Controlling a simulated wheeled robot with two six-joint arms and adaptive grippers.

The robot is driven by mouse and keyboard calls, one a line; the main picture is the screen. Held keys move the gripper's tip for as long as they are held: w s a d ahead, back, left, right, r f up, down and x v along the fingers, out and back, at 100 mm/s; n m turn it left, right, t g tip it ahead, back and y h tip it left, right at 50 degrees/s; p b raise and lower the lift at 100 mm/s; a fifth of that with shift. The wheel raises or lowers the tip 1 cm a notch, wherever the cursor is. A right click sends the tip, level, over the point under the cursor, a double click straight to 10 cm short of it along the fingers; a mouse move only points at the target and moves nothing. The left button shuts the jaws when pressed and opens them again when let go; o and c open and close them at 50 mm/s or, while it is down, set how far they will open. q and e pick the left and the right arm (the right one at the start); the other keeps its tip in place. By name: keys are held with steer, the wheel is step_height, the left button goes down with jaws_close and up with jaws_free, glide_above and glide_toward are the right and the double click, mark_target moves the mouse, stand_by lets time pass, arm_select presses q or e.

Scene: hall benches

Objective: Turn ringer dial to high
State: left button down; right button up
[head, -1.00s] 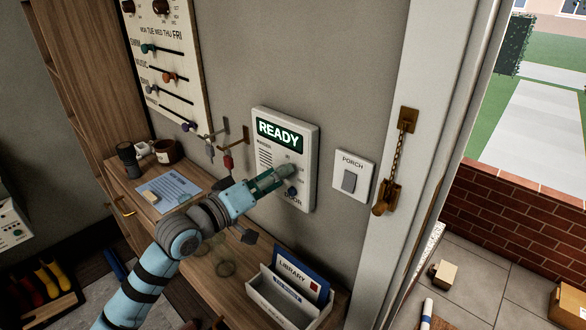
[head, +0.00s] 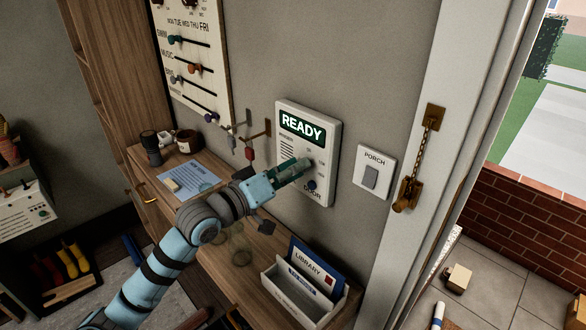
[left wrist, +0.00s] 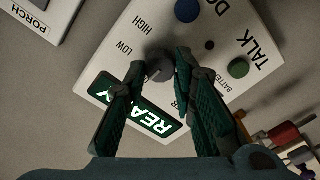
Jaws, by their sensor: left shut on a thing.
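The white door intercom panel (head: 331,140) hangs on the grey wall with a lit green READY screen (head: 303,128). My left gripper (head: 302,167) reaches its face from the left, and its fingers largely hide the dial in the head view. In the left wrist view the panel appears turned, and the grey ringer dial (left wrist: 158,67) sits between the fingertips of my left gripper (left wrist: 158,75), which is shut on it. The words LOW and HIGH are printed beside the dial. I cannot tell exactly where its pointer stands. My right gripper is out of view.
A blue button (left wrist: 238,67) and a green button (left wrist: 188,10) sit close to the dial. A PORCH switch (head: 373,173) is on the wall to the right, then a door chain (head: 432,140). Keys (head: 249,150) hang to the left. A LIBRARY book (head: 315,270) stands in a holder below.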

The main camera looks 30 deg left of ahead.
arm_select(q)
steer(key=shift+d+m+b, duration=0.2)
steer(key=shift+m+b, duration=2)
steer(key=shift+m, duration=9.5)
steer(key=shift+r, duration=0.1)
steer(key=c, duration=1.6)
jaws_free()
steer(key=shift+o, duration=1.3)
steer(key=shift+w, duration=0.1)
